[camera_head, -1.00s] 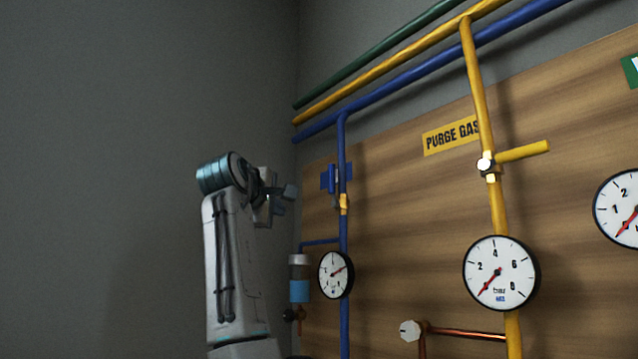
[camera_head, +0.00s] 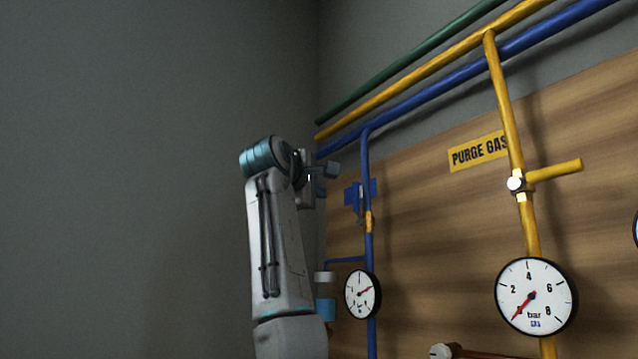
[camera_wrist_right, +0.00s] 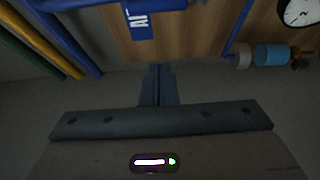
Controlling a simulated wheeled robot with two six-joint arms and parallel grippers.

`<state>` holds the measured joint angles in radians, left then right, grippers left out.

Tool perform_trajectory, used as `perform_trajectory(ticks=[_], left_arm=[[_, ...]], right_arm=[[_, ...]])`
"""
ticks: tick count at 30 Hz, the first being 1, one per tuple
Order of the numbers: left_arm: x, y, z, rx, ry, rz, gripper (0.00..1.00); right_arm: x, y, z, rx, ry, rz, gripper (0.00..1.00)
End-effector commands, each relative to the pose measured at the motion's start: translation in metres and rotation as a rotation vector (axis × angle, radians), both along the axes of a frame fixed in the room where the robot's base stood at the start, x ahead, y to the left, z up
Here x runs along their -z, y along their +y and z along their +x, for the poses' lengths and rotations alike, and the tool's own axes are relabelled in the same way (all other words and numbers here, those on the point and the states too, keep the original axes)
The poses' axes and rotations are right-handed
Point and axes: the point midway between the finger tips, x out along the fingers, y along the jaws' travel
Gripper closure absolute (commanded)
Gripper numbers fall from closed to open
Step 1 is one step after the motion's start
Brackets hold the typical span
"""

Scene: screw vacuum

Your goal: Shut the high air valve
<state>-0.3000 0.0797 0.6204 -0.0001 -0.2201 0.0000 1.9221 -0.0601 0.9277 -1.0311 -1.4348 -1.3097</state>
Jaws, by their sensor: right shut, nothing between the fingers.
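The high air valve (camera_head: 360,196) is a small blue fitting on the vertical blue pipe, with a brass-coloured piece (camera_head: 369,222) just below. Its handle is too small and dark to read clearly. A blue label reading "AI", cut off by the top edge, shows in the right wrist view (camera_wrist_right: 142,20). My right gripper (camera_head: 334,169) is shut and empty, up and left of the valve in the head view, with a visible gap. Its closed fingers (camera_wrist_right: 158,84) point toward the wall and blue piping in the wrist view. My left gripper is not in view.
A yellow purge gas pipe with a yellow lever (camera_head: 556,171) stands to the right. A small gauge (camera_head: 363,294) and a blue-filled filter bowl (camera_head: 325,309) sit below the valve. Green, yellow and blue pipes run overhead. The grey wall at left is bare.

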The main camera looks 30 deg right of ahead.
Motion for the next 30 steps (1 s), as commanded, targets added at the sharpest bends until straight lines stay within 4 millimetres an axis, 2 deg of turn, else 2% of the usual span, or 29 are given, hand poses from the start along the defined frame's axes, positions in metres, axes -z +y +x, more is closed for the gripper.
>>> perform_trajectory(ticks=[1,9,11,19,30], left_arm=[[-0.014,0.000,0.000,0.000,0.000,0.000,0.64],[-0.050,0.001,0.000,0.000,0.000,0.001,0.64],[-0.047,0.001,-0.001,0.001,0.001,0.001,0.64],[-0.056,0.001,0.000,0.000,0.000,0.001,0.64],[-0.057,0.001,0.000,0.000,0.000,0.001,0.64]], right_arm=[[-0.006,-0.011,0.007,0.002,0.003,0.001,1.00],[-0.006,-0.059,0.040,0.003,0.004,0.001,1.00],[-0.003,-0.058,0.031,0.000,-0.003,0.001,1.00],[-0.002,-0.064,0.006,0.000,-0.001,0.001,1.00],[0.000,-0.066,0.000,0.000,0.001,0.000,1.00]])
